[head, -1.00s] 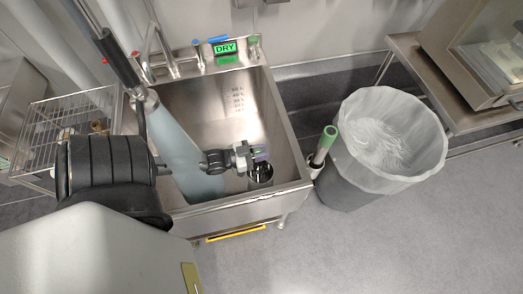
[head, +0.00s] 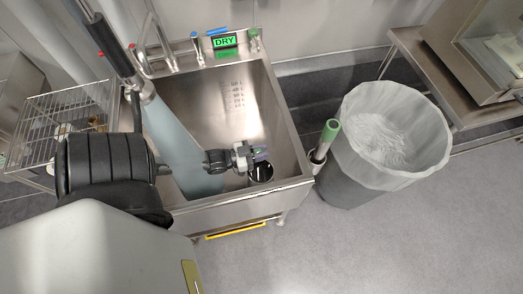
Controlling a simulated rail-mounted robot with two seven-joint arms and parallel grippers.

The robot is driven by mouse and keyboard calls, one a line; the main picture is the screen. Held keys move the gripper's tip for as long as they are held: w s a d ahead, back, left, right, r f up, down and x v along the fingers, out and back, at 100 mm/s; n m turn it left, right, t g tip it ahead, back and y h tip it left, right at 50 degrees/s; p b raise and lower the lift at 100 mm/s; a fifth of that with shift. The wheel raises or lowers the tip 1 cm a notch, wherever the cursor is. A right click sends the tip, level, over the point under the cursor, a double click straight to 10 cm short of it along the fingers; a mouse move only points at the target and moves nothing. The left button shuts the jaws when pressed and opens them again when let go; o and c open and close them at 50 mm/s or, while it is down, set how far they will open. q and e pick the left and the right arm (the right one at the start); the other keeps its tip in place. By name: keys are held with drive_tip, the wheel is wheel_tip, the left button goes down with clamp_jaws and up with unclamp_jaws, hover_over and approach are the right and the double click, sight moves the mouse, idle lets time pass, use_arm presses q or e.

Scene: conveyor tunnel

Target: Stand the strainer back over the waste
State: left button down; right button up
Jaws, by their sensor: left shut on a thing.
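A steel strainer (head: 260,173), a small round cup with a dark inside, is in the sink (head: 215,110), near the front right corner of its floor. My left gripper (head: 260,154) reaches down into the sink from the left and is shut at the strainer's upper rim. The gripper hides part of the strainer. The waste opening cannot be made out; it may be hidden under the strainer or gripper. My right gripper does not show.
A green-handled brush in a holder (head: 326,142) stands just right of the sink. A lined bin (head: 392,135) is further right. A wire basket (head: 65,105) is at the left. The tap (head: 158,50) and a DRY sign (head: 225,42) are at the sink's back.

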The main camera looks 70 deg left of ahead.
use_arm(q)
drive_tip(key=c, duration=0.9)
unclamp_jaws()
drive_tip(key=shift+s+a+r+p, duration=0.1)
drive_tip(key=shift+s+p, duration=0.25)
drive_tip(key=shift+s, duration=0.25)
drive_tip(key=s+p, duration=0.1)
drive_tip(key=s, duration=0.3)
drive_tip(key=s+a+p, duration=0.1)
drive_tip(key=s, duration=0.3)
drive_tip(key=s+a+p, duration=0.1)
drive_tip(key=s, duration=0.3)
drive_tip(key=shift+s, duration=0.25)
